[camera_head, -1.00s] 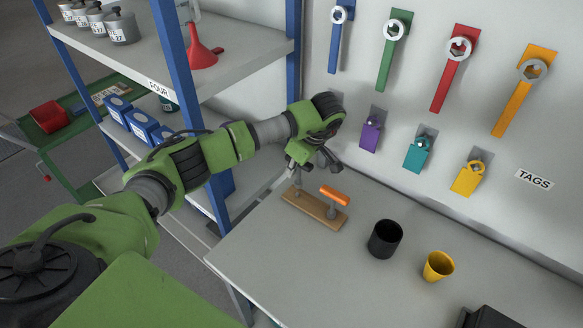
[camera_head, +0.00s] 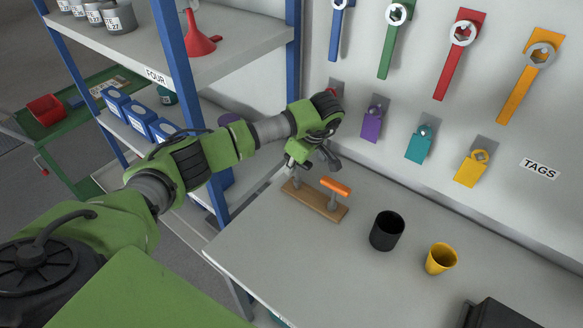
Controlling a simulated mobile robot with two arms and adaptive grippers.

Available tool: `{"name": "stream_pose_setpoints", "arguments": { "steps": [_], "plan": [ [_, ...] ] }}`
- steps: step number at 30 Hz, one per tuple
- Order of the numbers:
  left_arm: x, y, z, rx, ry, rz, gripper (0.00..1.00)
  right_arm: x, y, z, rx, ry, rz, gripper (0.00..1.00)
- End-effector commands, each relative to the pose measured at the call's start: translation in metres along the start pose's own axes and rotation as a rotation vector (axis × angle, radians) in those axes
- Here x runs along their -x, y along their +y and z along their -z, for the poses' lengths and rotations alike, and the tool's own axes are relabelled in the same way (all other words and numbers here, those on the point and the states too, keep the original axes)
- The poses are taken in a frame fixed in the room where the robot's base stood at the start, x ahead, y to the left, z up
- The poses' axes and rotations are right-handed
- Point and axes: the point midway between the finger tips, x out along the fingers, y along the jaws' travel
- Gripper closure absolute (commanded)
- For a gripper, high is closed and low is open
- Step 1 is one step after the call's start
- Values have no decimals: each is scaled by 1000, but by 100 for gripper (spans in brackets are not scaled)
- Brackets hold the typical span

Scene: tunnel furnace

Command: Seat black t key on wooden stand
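The wooden stand (camera_head: 318,202) lies on the grey bench near its back left edge. An orange T key (camera_head: 336,187) is upright at the right end of the stand. A thin grey post (camera_head: 296,182) rises at the left end, its top hidden by my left gripper. My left gripper (camera_head: 313,163) is right over that left end, pointing down, with dark fingers partly seen. I cannot make out a black T key; the gripper may cover it. I cannot tell whether the fingers are closed on anything. My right gripper is out of view.
A black cup (camera_head: 387,231) and a yellow cup (camera_head: 441,258) stand right of the stand. A black box (camera_head: 497,315) is at the lower right. Wrenches and coloured tags hang on the wall behind. A blue-post shelf (camera_head: 180,90) stands left, close behind my arm. The bench front is clear.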

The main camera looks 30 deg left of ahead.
Motion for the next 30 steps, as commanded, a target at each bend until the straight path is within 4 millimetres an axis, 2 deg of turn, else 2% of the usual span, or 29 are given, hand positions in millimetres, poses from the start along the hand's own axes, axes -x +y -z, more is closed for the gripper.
{"name": "stream_pose_setpoints", "arguments": {
  "steps": [30],
  "plan": [
    [-4,0,-1,4,0,1,100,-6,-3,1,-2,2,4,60]
  ]
}}
